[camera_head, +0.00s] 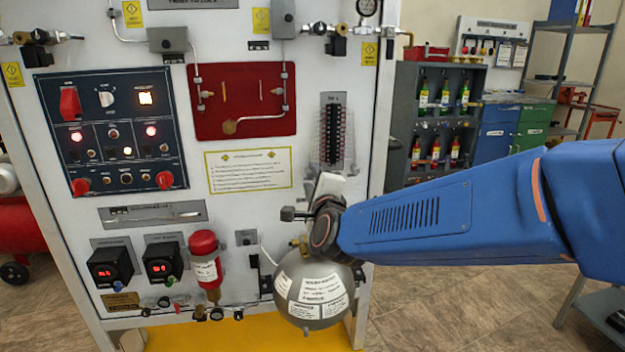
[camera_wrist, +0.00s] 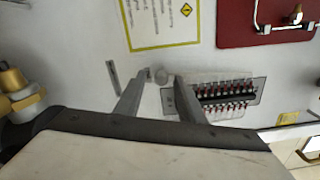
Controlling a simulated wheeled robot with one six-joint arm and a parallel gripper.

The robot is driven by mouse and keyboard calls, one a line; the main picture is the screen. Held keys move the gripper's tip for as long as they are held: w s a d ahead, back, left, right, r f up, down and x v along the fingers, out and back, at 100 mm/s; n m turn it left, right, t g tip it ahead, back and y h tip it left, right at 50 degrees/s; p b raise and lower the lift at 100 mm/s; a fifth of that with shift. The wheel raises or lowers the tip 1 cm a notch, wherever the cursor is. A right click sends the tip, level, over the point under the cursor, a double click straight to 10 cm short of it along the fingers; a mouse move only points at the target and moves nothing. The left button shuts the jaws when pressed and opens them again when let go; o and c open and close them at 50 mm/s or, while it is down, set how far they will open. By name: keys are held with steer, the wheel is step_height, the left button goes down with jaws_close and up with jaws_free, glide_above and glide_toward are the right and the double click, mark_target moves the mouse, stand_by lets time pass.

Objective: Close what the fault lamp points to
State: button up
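The dark control panel (camera_head: 110,130) at upper left in the head view carries several lit lamps: an amber-white one (camera_head: 146,98), two red ones and a small white one. I cannot tell which is the fault lamp, as the labels are too small to read. My gripper (camera_wrist: 161,76) shows in the wrist view with its two grey fingers apart, over the white panel face. In the head view my arm hides most of the gripper.
A terminal strip (camera_wrist: 225,97) is close right of the fingers in the wrist view. A grey sphere tank (camera_head: 314,288) and a red cylinder (camera_head: 207,265) hang low on the panel. A red plate with pipes (camera_head: 240,85) is above. Open floor (camera_head: 440,300) lies to the right.

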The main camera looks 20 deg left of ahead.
steer(key=v, duration=1.7)
steer(key=shift+d, duration=0.2)
steer(key=w+d+f+n+g+h, duration=0.15)
steer(key=d+n, duration=0.25)
steer(key=d, duration=0.4)
steer(key=d+f+n+g, duration=0.2)
steer(key=d+f+n, duration=0.1)
steer(key=d, duration=0.4)
steer(key=d+f+n+g+h, duration=0.1)
steer(key=d+f+n+g, duration=0.2)
steer(key=d, duration=0.5)
steer(key=s+d+f+n+g+h, duration=0.2)
steer(key=s+d, duration=0.5)
steer(key=d, duration=0.4)
steer(key=s+d+f+n+g+h, duration=0.2)
steer(key=s+d+f+h, duration=0.2)
steer(key=d, duration=0.7)
steer(key=s+f, duration=0.2)
steer(key=s, duration=0.2)
steer(key=shift+s+d+f+n+h, duration=0.25)
steer(key=shift+f+n+h, duration=0.1)
steer(key=shift+f+n, duration=0.05)
